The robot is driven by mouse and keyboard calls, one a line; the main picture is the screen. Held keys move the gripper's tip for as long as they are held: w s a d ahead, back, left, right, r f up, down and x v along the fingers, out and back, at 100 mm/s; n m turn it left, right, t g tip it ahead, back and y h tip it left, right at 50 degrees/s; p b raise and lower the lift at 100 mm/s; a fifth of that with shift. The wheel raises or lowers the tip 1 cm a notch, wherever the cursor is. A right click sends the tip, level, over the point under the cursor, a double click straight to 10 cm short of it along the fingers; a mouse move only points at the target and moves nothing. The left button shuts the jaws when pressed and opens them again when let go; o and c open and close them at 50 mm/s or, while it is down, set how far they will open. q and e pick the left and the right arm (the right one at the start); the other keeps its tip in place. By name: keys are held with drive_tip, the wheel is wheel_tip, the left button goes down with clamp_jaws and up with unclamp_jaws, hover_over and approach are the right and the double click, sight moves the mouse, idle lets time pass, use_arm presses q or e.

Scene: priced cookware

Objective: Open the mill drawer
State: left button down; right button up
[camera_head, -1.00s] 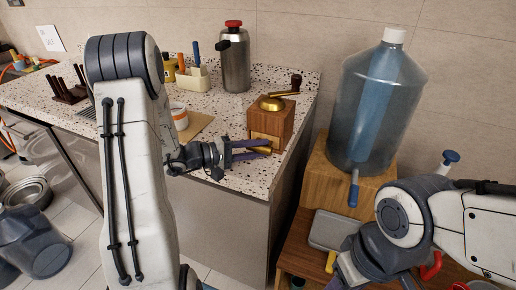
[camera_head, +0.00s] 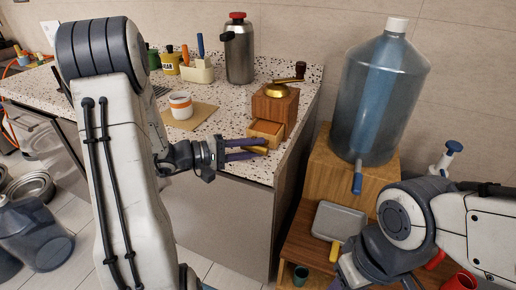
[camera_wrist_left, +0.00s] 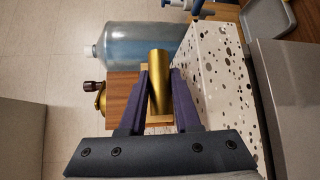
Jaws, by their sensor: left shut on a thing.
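The wooden coffee mill (camera_head: 275,104) stands upright near the right end of the speckled counter, with a brass dome and a dark-knobbed crank on top. Its drawer (camera_head: 266,129) is pulled part way out of the front, and its hollow inside shows. My left gripper (camera_head: 264,146) is at the drawer front, shut on the brass handle (camera_wrist_left: 158,82), which the left wrist view shows between the two purple fingers. The mill body (camera_wrist_left: 123,95) lies behind the fingers there.
A white cup (camera_head: 181,106) on a board, a utensil holder (camera_head: 198,72) and a steel flask (camera_head: 239,50) stand on the counter (camera_head: 222,106). A large water jug (camera_head: 380,95) stands on a wooden stand to the right. A grey tray (camera_head: 338,222) lies below it.

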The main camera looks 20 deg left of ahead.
use_arm(q)
drive_tip(key=shift+s+a, duration=0.1)
drive_tip(key=c, duration=0.9)
unclamp_jaws()
drive_tip(key=v, duration=1)
drive_tip(key=shift+s, duration=0.2)
